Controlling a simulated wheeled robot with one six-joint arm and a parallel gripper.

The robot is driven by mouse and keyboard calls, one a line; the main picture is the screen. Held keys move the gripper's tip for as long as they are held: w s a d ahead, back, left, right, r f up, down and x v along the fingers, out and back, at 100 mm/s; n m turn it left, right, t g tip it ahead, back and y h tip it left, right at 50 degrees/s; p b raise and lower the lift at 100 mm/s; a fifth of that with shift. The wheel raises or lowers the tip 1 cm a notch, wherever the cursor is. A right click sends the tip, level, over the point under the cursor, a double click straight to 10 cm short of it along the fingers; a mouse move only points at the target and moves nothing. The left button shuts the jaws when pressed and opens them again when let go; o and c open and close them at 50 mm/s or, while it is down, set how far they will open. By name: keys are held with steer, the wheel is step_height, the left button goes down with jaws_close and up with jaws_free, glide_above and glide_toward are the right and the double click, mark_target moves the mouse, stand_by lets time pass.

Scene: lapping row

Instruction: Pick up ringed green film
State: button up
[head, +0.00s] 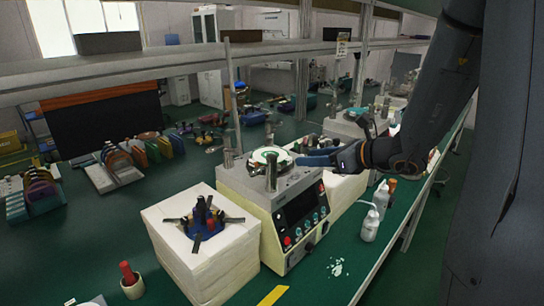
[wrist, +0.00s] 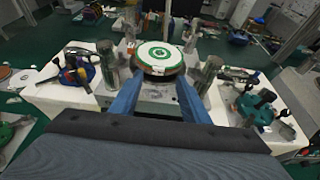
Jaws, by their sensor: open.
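The ringed green film (head: 270,155) is a round white sheet with a green ring, lying flat on top of the lapping machine (head: 311,190). In the wrist view the film (wrist: 160,54) lies just beyond my fingertips, with a green emblem at its middle and a dark, reddish edge beneath. My gripper (head: 304,160) comes in from the right, its blue fingers close to the disc's right side. In the wrist view my gripper (wrist: 158,80) is open, its two fingers spread and nothing between them. I cannot tell whether the fingertips touch the disc's edge.
Metal posts (wrist: 108,65) and (wrist: 208,72) stand on both sides of the disc. A white block (head: 200,245) with a blue and red fixture (head: 203,215) stands left of the machine. White bottles (head: 371,224) stand to the right. A shelf rail (head: 190,62) crosses behind.

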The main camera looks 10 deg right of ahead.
mark_target(290, 160)
steer(key=shift+p+x, duration=1.3)
steer(key=shift+x, duration=1.9)
steer(key=shift+s+f, duration=0.15)
steer(key=shift+f, duration=0.05)
steer(key=shift+c, duration=0.2)
steer(key=shift+a, duration=0.1)
jaws_close()
